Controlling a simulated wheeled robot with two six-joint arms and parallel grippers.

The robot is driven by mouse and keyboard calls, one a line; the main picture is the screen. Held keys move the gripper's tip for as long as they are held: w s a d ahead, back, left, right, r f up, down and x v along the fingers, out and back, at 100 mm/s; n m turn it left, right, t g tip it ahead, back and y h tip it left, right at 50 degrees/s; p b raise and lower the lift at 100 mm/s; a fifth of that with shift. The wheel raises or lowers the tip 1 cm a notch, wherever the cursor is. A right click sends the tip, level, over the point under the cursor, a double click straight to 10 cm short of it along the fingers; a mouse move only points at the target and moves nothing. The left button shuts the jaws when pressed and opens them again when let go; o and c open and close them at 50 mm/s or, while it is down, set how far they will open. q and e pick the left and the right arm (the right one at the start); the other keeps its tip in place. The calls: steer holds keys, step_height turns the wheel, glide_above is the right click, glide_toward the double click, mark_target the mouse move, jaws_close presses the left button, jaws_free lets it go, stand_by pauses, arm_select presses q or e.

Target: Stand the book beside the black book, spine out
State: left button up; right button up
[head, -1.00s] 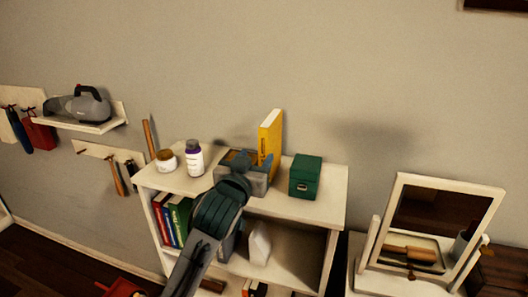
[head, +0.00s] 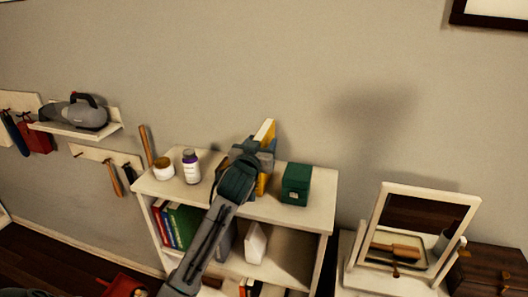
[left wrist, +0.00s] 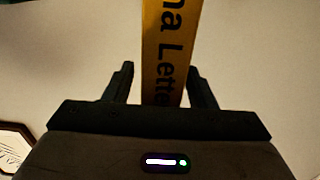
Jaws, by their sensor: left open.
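The yellow book (head: 266,130) stands upright on top of the white shelf unit, partly hidden behind my left gripper (head: 254,156). In the left wrist view the yellow book (left wrist: 168,45) shows its lettered spine. The two fingers of my left gripper (left wrist: 163,85) are open on either side of the spine, with a gap at each side. Red, blue and green books (head: 176,222) stand in the shelf's upper left compartment. I cannot pick out a black book; my left arm hides part of that compartment. My right gripper is not in view.
On the shelf top (head: 305,213), a jar (head: 164,168) and a white bottle (head: 191,166) stand left of my gripper. A green box (head: 296,184) stands close to its right. A white object (head: 256,243) sits in the compartment below. A mirror (head: 411,230) stands further right.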

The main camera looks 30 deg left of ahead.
arm_select(q)
steer(key=shift+w, duration=0.2)
steer(key=shift+s, duration=0.1)
jaws_close()
steer(key=shift+r, duration=0.1)
